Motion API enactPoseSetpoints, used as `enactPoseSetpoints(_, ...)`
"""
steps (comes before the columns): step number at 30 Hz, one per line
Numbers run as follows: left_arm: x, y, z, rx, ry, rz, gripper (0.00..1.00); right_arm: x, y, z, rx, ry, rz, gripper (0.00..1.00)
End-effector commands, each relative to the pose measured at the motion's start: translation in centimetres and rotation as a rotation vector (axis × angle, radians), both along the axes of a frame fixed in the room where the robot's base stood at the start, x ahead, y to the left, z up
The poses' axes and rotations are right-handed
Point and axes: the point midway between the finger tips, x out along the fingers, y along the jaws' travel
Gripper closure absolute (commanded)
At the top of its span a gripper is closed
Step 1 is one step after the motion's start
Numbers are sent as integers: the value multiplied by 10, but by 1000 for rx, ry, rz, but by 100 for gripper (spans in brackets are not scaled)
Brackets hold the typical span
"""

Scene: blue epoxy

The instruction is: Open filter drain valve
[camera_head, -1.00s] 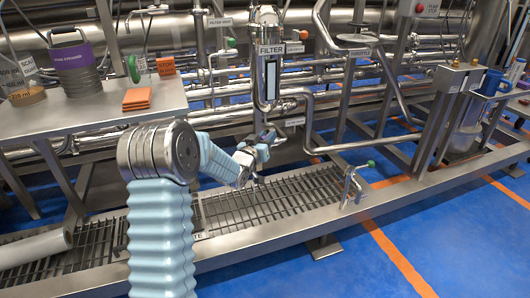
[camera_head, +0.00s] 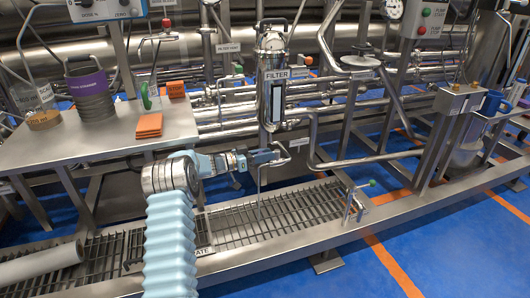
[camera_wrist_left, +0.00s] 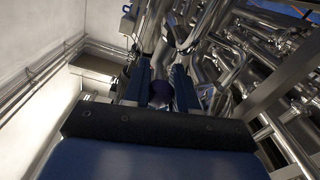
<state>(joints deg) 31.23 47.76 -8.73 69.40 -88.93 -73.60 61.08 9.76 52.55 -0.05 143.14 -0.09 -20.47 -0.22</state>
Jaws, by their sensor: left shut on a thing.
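The filter (camera_head: 271,88) is an upright steel housing with a dark sight window and a FILTER label, at the middle of the head view. My left gripper (camera_head: 272,154) is just below it, reaching in level from the left. In the left wrist view the two blue fingers (camera_wrist_left: 160,90) are shut on a small dark purple piece (camera_wrist_left: 160,88), which looks like the handle of the filter drain valve. The valve body is mostly hidden by the gripper. A thin drain pipe (camera_head: 259,192) runs down from there towards the floor grating. My right gripper is out of view.
A steel side table (camera_head: 85,150) with a purple-labelled canister (camera_head: 90,92) and orange blocks (camera_head: 149,126) stands at the left. A grating (camera_head: 235,222) lies below. A small green-handled valve (camera_head: 357,195) stands on the frame to the right. Pipes crowd behind the filter.

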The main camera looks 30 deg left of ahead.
Motion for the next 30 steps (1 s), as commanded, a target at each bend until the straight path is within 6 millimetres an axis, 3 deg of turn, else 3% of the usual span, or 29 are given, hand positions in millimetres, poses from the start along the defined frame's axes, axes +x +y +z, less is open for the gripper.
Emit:
enactPoseSetpoints(17, 2, 0, 2, 0, -5, -37, 100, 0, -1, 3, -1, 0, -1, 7)
enactPoseSetpoints(18, 2, 0, 2, 0, -5, -37, 72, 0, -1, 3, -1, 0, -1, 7)
enactPoseSetpoints(22, 2, 0, 2, -1, -4, -37, 52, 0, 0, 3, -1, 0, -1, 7)
enactPoseSetpoints(30, 1, 0, 1, -1, -2, -37, 49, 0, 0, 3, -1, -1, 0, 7)
